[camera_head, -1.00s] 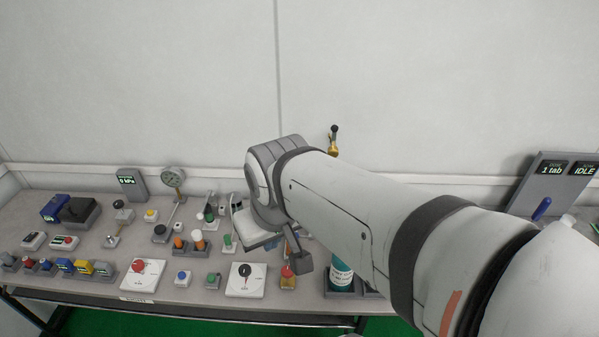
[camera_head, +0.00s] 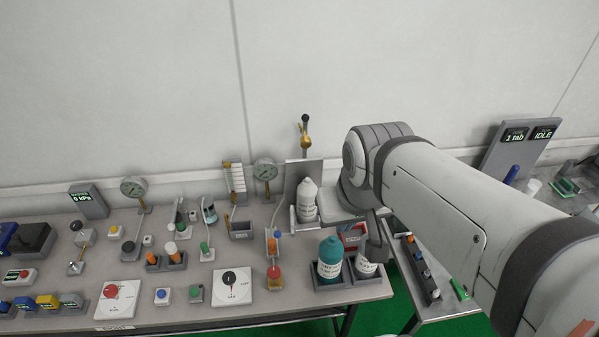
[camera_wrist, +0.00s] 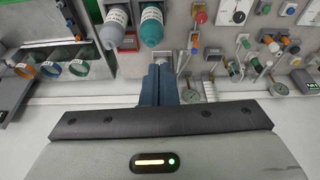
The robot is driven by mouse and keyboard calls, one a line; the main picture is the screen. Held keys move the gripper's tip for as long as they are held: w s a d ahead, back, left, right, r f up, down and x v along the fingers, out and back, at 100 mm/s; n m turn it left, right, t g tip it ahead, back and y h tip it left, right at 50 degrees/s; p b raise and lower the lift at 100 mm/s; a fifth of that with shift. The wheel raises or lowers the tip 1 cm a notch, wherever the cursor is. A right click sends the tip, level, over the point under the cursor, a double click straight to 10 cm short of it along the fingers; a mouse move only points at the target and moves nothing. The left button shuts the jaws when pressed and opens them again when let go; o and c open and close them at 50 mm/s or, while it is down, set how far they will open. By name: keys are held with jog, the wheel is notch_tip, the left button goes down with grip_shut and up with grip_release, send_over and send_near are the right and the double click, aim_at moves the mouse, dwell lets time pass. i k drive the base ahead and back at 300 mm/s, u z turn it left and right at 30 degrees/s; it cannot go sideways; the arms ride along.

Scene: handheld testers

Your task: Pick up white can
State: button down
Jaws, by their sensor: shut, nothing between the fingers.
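A white bottle-shaped can (camera_head: 367,266) stands upright in the right slot of a dark holder, beside a teal can (camera_head: 330,260). In the wrist view the pale can (camera_wrist: 112,30) shows at the top, left of the teal can (camera_wrist: 151,28). Another white bottle (camera_head: 307,202) stands farther back against a grey panel.
A red box (camera_head: 351,236) sits behind the holder. The bench left of it is crowded with gauges, buttons and a rotary dial (camera_head: 232,284). A lower side table (camera_head: 440,309) stands to the right, with a gap showing green floor. A wall closes the back.

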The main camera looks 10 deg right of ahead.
aim_at(306, 192)
jog(key=z, duration=2.1)
jog(key=k, duration=1.2)
jog(key=u, duration=1.6)
jog(key=i, duration=1)
